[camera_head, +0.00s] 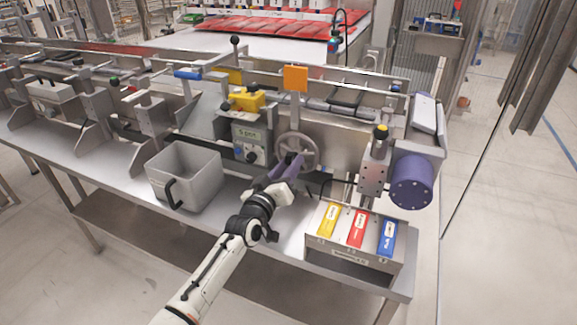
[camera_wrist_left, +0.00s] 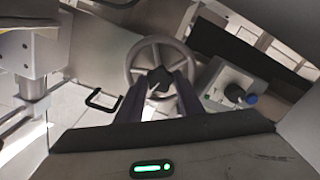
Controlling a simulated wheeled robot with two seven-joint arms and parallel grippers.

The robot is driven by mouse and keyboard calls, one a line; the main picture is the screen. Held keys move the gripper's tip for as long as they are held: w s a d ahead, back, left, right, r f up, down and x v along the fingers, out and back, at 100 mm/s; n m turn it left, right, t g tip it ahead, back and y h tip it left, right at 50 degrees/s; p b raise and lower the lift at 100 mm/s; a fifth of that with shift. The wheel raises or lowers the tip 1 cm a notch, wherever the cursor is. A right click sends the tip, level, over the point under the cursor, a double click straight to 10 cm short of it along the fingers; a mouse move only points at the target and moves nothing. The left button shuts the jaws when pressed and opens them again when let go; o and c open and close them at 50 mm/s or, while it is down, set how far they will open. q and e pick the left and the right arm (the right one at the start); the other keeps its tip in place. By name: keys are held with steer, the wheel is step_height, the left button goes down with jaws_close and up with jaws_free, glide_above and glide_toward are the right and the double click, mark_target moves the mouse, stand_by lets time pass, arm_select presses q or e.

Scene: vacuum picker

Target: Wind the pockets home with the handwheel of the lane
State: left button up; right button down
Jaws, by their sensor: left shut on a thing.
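The grey spoked handwheel (camera_head: 310,139) stands upright on the front of the machine lane. In the left wrist view the round rim of the handwheel (camera_wrist_left: 131,62) faces the camera, with a dark hub in its middle. My left gripper (camera_head: 294,160) reaches up to the wheel from the front, with its purple fingers on it. In the left wrist view the fingers of the left gripper (camera_wrist_left: 160,88) lie either side of the dark hub, shut on the handwheel. The exact contact is partly hidden by the fingers. My right gripper is not in view.
A control box (camera_head: 249,137) with a display and knob sits just left of the wheel. A grey open bin (camera_head: 190,181) stands further left. Yellow, red and blue tags (camera_head: 357,229) lie on a box at the right front. A purple drum (camera_head: 412,181) is at the right.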

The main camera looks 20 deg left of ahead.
arm_select(q)
steer(key=shift+n, duration=1.9)
steer(key=o, duration=1.1)
steer(key=shift+c, duration=0.2)
steer(key=s+a+p, duration=0.1)
steer(key=s, duration=0.9)
steer(key=shift+s, duration=0.15)
